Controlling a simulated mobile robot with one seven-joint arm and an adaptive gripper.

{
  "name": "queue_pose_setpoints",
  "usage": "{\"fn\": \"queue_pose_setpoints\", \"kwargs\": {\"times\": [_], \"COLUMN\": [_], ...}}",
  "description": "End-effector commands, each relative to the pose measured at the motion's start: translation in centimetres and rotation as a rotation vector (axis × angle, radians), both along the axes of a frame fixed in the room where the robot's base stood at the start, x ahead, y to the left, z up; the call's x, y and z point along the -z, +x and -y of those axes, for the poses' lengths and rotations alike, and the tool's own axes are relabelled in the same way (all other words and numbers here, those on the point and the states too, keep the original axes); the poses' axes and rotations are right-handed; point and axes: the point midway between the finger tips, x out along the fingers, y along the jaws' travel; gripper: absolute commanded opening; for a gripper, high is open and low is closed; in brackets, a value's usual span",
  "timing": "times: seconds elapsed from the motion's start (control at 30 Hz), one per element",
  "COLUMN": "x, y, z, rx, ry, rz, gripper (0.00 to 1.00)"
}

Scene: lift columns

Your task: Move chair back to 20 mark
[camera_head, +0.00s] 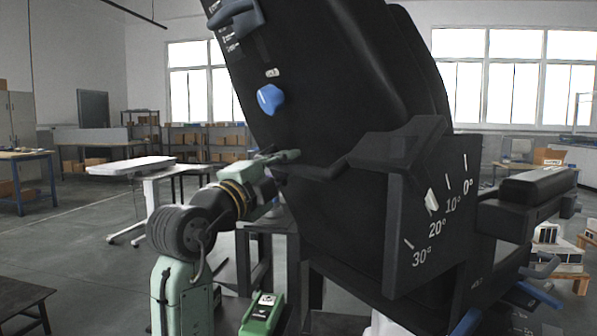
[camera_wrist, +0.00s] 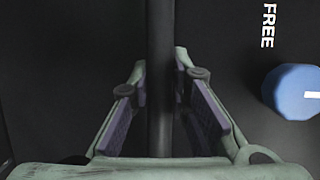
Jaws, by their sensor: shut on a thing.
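The chair's black backrest (camera_head: 310,85) leans back to the left. A dark scale plate (camera_head: 400,270) at its hinge carries marks from 0° to 30°. A white wedge pointer (camera_head: 431,201) sits above the 20° label, at or close to that mark; the exact alignment is hard to tell. My gripper (camera_head: 288,156) is at the black bar (camera_head: 322,172) on the backrest's side. In the wrist view the bar (camera_wrist: 160,45) runs between my gripper's jaws (camera_wrist: 160,85), which are shut on it. A blue knob (camera_head: 270,98) is on the backrest, its white line pointing right in the wrist view (camera_wrist: 292,95), below the word FREE.
The black seat or armrest (camera_head: 535,185) extends right of the scale plate. A green device (camera_head: 262,314) stands low in front. A white-topped table (camera_head: 130,166) stands at left, with shelves of boxes behind. Open floor (camera_head: 80,230) lies to the left.

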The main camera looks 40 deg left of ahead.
Motion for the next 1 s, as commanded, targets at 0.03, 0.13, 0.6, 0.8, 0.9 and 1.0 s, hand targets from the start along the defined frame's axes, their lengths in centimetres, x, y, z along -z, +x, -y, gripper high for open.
{"fn": "queue_pose_setpoints", "kwargs": {"times": [0.03, 0.13, 0.6, 0.8, 0.9, 1.0], "x": [0.45, 0.34, 0.18, 0.16, 0.15, 0.18], "y": [-0.03, -0.16, -0.16, -0.19, -0.19, -0.34], "z": [0.00, -0.04, -0.04, -0.05, -0.05, -0.04], "rx": [0.003, 0.002, 0.001, 0.000, 0.000, 0.000], "ry": [-0.004, -0.005, -0.003, -0.003, -0.002, -0.002], "rz": [0.004, 0.009, 0.010, 0.011, 0.011, 0.011], "gripper": [0.00, 0.00, 0.32, 0.38, 0.38, 0.38]}}
